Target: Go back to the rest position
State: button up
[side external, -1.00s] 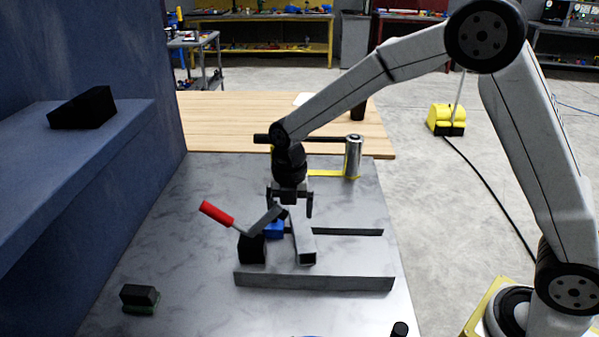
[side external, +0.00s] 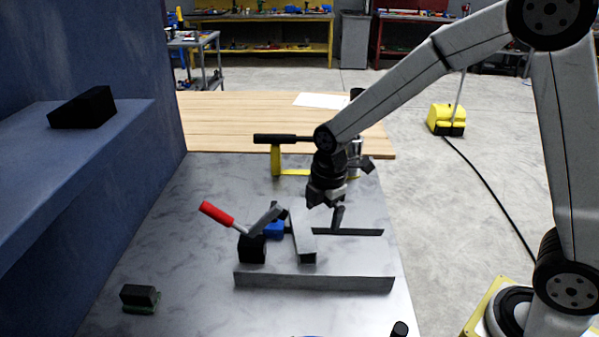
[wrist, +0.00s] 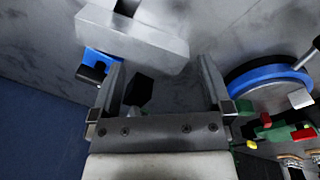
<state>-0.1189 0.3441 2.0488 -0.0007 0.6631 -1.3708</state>
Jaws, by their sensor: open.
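My gripper (side external: 325,208) is open and empty, with its fingers pointing down and apart. In the side view it hangs above the table at the right of the clamp, near the far end of a grey square tube (side external: 304,243). In the wrist view, nothing sits between the two fingers (wrist: 160,80), and the tube (wrist: 135,38) shows beyond them. The clamp has a red handle (side external: 216,213) sloping up to the left and a black base (side external: 252,249). A blue block (side external: 274,230) sits beside the tube.
Two grey rails, near (side external: 313,283) and far (side external: 350,231), lie on the grey table (side external: 190,270). A metal cylinder (side external: 355,147) stands behind my gripper, partly hidden. A yellow-and-black item (side external: 276,160) is behind left. A black-and-green block (side external: 139,298) lies front left. A blue wall shelf (side external: 60,150) borders the left.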

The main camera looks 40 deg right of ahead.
jog(key=s+d+m+t, duration=0.1)
jog(key=s+d+m, duration=0.3)
jog(key=s+m, duration=0.8)
jog(key=shift+d+f+m+t, duration=0.3)
jog(key=shift+d+f+m, duration=0.1)
jog(key=shift+m, duration=2.1)
jog(key=shift+w+r, duration=0.1)
jog(key=shift+w, duration=0.05)
jog(key=n+g, duration=0.3)
jog(key=n, duration=2.6)
send_over(302, 228)
jog(key=shift+r, duration=0.45)
jog(key=shift+f, duration=0.15)
jog(key=shift+f, duration=3.75)
